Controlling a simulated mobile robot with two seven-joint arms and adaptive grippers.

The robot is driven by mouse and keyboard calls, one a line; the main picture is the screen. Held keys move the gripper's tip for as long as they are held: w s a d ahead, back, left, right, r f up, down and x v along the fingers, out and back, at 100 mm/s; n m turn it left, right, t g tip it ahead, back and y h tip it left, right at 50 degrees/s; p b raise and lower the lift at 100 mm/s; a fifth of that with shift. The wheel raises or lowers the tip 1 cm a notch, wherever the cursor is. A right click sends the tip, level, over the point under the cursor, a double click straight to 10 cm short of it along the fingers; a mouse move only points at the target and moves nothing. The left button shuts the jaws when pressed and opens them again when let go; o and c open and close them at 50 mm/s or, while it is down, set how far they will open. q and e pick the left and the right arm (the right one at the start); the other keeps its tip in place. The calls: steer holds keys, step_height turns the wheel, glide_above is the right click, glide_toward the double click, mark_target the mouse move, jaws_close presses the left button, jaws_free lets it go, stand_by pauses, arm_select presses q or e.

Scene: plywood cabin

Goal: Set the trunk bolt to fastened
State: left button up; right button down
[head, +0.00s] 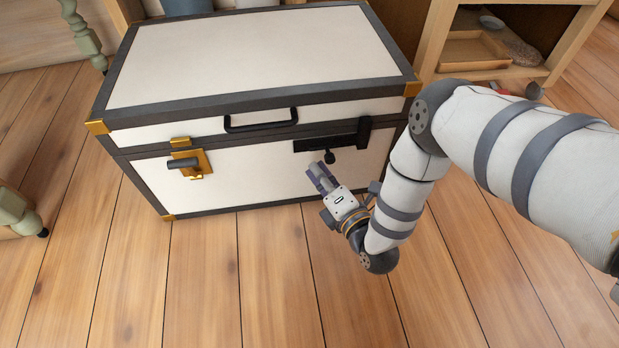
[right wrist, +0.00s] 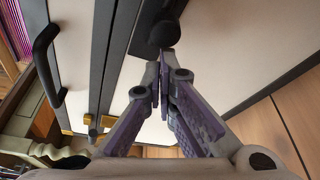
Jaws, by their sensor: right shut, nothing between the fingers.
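The white trunk (head: 250,181) with dark edges and brass corners stands on the floor with its lid down. Its dark bolt (head: 325,143) is on the front at the right, with a round knob (head: 329,157) hanging below the bar. My right gripper (head: 318,178) is shut and empty, just below and left of the knob in the head view. In the right wrist view the knob (right wrist: 163,34) is just beyond the closed fingertips (right wrist: 163,58); I cannot tell if they touch. My left gripper is not in view.
A brass latch (head: 190,164) is on the trunk's front left, and a black handle (head: 261,121) is on the lid's front. A wooden shelf (head: 430,45) stands behind at the right. Green turned legs (head: 84,35) are at the left. The plank floor (head: 220,290) in front is clear.

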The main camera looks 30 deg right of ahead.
steer(key=shift+d, duration=0.1)
steer(key=d+p, duration=0.1)
steer(key=d, duration=0.1)
steer(key=s+d+p, duration=0.1)
steer(key=d+p, duration=0.1)
steer(key=shift+s+d+r, duration=0.1)
steer(key=shift+s+d, duration=0.05)
steer(key=shift+s, duration=0.05)
stand_by(0.4)
